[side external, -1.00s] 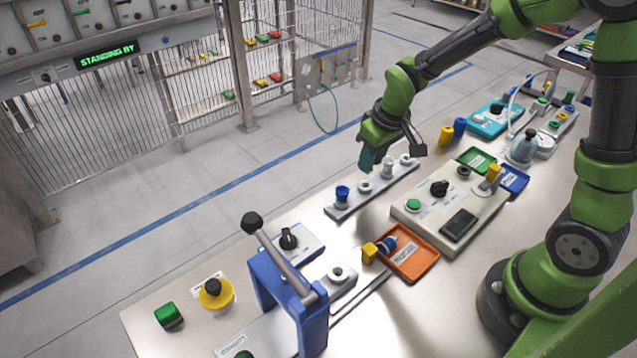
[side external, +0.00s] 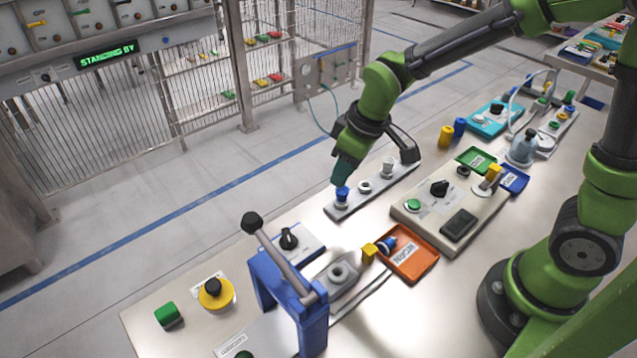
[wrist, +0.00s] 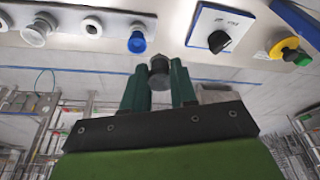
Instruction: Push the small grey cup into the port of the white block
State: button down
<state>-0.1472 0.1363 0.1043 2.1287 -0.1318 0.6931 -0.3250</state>
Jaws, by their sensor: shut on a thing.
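My gripper (wrist: 159,80) is shut on a small grey cup (wrist: 159,70), seen between its two green fingers in the wrist view. In the side view my gripper (side external: 342,180) is at the left end of the grey strip, just over or in front of the blue cup (side external: 342,194); the held cup is not clearly visible there. The white block (side external: 338,275), with a round port on top, stands beside the blue lever press, nearer the camera and apart from my gripper.
The grey strip (side external: 375,193) bears the blue cup, a ring-shaped seat (side external: 364,186) and a white cup (side external: 388,166). The blue lever press (side external: 290,300) rises beside the white block. A black-knob panel (side external: 289,241) lies behind it. An orange tray (side external: 410,255) lies right.

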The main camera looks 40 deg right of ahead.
jog(key=s+a+r+n+g+y, duration=0.2)
jog(key=s+a+r+n+g, duration=0.15)
jog(key=s+a+n, duration=0.9)
jog(key=shift+n+t, duration=0.25)
jog(key=shift+n, duration=0.4)
jog(key=shift+w+d+f, duration=0.2)
jog(key=shift+f, duration=0.75)
jog(key=shift+w+d+f, duration=0.2)
jog(key=shift+f, duration=0.7)
jog(key=shift+w+d+f, duration=0.2)
jog(key=shift+f, duration=0.75)
jog(key=c, duration=1.5)
grip_release()
jog(key=shift+c, duration=0.2)
grip_shut()
jog(key=shift+f, duration=1.2)
